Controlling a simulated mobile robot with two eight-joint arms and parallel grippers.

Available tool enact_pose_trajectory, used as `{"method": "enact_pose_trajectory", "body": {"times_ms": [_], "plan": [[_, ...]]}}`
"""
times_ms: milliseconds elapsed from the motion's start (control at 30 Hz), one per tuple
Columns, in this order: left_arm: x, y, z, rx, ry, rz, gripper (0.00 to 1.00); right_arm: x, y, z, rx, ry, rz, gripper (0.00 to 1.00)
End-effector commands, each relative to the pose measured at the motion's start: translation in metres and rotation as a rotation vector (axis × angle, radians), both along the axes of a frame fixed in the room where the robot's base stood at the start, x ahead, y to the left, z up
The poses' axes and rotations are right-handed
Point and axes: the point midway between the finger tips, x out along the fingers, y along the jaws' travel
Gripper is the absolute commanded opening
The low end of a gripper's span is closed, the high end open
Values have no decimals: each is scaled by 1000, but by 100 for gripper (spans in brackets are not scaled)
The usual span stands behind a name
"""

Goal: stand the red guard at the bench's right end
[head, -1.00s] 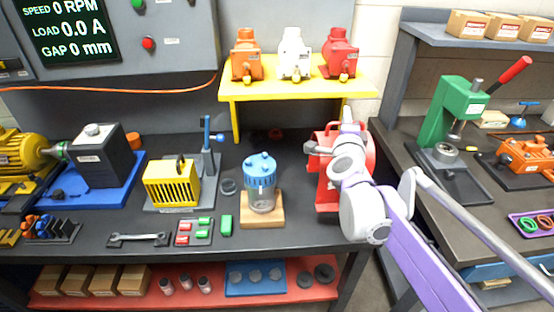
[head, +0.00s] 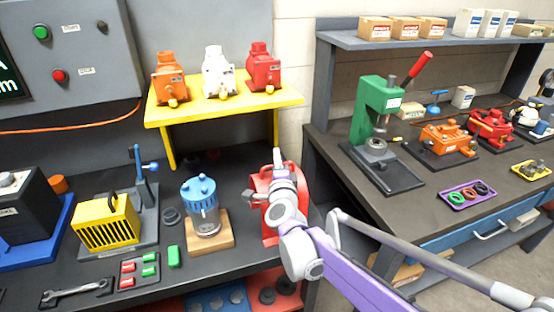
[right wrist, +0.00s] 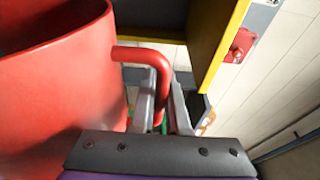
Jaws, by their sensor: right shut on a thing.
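The red guard (head: 268,228) is at the right end of the dark bench (head: 110,185) in the head view, partly hidden behind my right arm. It looks upright; whether its base touches the bench is hidden. My right gripper (head: 278,160) is at the guard's upper part. In the right wrist view the guard's curved red wall (right wrist: 55,90) fills the left side, and its bent red handle (right wrist: 145,56) runs down between the fingers of my right gripper (right wrist: 163,95), which are shut on it. My left gripper is not in view.
A yellow shelf (head: 225,112) with orange, white and red pumps stands behind the guard. A blue-topped jar (head: 203,205) on a wooden block is to its left. Across a gap on the right, a second bench (head: 400,200) carries a green press (head: 380,110).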

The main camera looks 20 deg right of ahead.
Motion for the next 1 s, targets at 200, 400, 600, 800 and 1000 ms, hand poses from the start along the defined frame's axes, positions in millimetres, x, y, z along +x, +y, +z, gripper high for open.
{"method": "enact_pose_trajectory", "body": {"times_ms": [200,400,600,800,1000], "plan": [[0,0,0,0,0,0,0,0,0,0,-1,-1,-1,0],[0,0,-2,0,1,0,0,0,0,-3,0,0,0,31],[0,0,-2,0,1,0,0,0,0,-2,0,0,0,43],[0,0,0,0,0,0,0,0,0,1,0,0,0,43],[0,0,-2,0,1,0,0,-25,6,0,0,0,2,43]]}}
